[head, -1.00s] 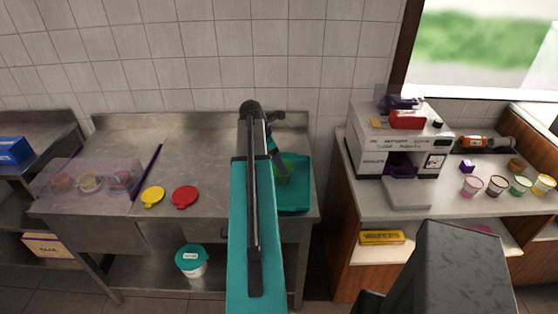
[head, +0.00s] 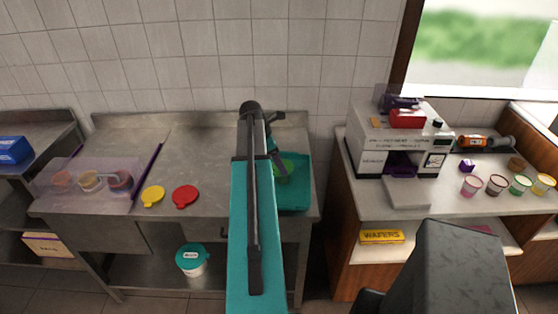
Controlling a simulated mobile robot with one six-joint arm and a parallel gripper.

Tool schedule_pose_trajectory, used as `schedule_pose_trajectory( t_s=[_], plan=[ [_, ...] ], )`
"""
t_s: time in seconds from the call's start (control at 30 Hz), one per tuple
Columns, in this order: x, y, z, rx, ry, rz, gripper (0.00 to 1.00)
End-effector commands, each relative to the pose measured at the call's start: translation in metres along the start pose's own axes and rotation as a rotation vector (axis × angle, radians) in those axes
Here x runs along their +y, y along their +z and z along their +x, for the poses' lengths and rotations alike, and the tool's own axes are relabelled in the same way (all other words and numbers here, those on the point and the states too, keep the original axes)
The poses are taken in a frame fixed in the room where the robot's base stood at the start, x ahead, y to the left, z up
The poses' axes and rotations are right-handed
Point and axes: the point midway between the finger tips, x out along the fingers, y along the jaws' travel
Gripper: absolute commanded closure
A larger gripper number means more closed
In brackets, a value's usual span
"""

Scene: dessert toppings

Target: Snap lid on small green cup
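A green, cup-like thing (head: 286,168) is in the teal tray (head: 296,203) on the steel counter. It is partly hidden by my arm and gripper, and I cannot tell whether a lid is on it. My gripper (head: 279,167) reaches down right at the green thing. Its fingers are too small and covered to show whether they are open or shut. A yellow lid (head: 152,196) and a red lid (head: 185,196) lie flat on the counter, left of my arm. Another small green cup (head: 520,186) stands on the right counter.
A clear box with cups (head: 91,182) stands at the left. A white machine (head: 400,145) and several coloured cups, including a pink one (head: 471,186), are on the right counter. A teal-lidded tub (head: 192,260) is on the lower shelf. Counter around the lids is clear.

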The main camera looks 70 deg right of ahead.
Motion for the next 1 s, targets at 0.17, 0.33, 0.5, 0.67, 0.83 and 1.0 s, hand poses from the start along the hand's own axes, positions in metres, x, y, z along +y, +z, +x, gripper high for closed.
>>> schedule_pose_trajectory(
  t_s=[0.17,0.33,0.5,0.67,0.83,1.0],
  plan=[
    [0.0,-0.0004,0.0009,0.0,0.0,0.0,0.59],
    [0.0,-0.0006,0.0012,0.0,0.0,0.0,0.59],
    [0.0,-0.0006,0.0012,0.0,0.0,0.0,0.35],
    [0.0,-0.0007,0.0012,0.0,0.0,0.0,0.16],
    [0.0,-0.0007,0.0012,0.0,0.0,0.0,0.15],
    [0.0,-0.0007,0.0012,0.0,0.0,0.0,0.0]
  ],
)
